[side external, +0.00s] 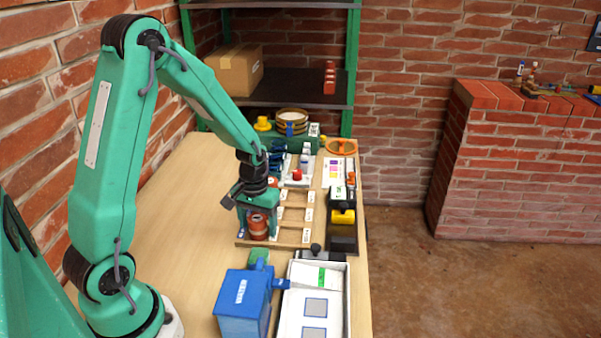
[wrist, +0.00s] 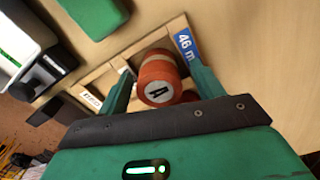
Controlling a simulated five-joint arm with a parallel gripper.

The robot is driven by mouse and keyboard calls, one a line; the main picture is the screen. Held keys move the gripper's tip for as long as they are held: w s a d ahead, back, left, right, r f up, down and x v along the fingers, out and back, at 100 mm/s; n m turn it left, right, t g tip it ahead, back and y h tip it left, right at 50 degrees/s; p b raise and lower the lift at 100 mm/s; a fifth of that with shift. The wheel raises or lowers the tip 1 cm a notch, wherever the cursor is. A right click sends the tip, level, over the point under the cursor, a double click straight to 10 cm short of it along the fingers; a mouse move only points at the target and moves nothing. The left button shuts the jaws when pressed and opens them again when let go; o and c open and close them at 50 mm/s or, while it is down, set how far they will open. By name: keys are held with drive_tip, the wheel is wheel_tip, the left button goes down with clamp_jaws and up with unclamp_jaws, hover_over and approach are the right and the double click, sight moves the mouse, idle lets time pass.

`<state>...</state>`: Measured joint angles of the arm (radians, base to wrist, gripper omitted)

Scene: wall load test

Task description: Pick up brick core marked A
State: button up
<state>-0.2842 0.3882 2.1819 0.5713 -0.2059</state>
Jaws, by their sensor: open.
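The orange-red brick core marked A (wrist: 158,80) stands in a wooden rack (wrist: 95,78), its white end disc facing my wrist camera. It also shows in the side view (side external: 257,228) at the rack's (side external: 288,239) near left slot. My gripper (side external: 257,215) is over the core, pointing down, with a finger on either side. In the wrist view my gripper (wrist: 161,74) is open around the core, with gaps visible beside it. Whether either finger touches it I cannot tell. A second orange piece (wrist: 188,96) is partly hidden behind my gripper's palm.
A blue box (side external: 243,300) and a white tray (side external: 312,325) stand in front of the rack. Black and yellow fixtures (side external: 342,217) line its right side. Green equipment and a round sieve (side external: 292,116) stand behind. The table's left part (side external: 185,205) is clear.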

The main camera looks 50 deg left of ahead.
sight(259, 219)
drive_tip(key=shift+c, duration=0.5)
drive_tip(key=c, duration=1.1)
drive_tip(key=shift+r, duration=0.1)
drive_tip(key=shift+w+r, duration=0.1)
drive_tip(key=shift+r, duration=0.65)
drive_tip(key=r, duration=0.3)
drive_tip(key=shift+d, duration=0.4)
drive_tip(key=s+d+r, duration=0.1)
drive_tip(key=d+r, duration=0.1)
drive_tip(key=d, duration=0.1)
drive_tip(key=s+d+r, duration=0.1)
drive_tip(key=d+r, duration=0.1)
drive_tip(key=d, duration=0.2)
drive_tip(key=s+d+r, duration=0.1)
drive_tip(key=d+r, duration=0.1)
drive_tip(key=d, duration=0.1)
drive_tip(key=shift+d+r, duration=0.2)
drive_tip(key=shift+d, duration=0.05)
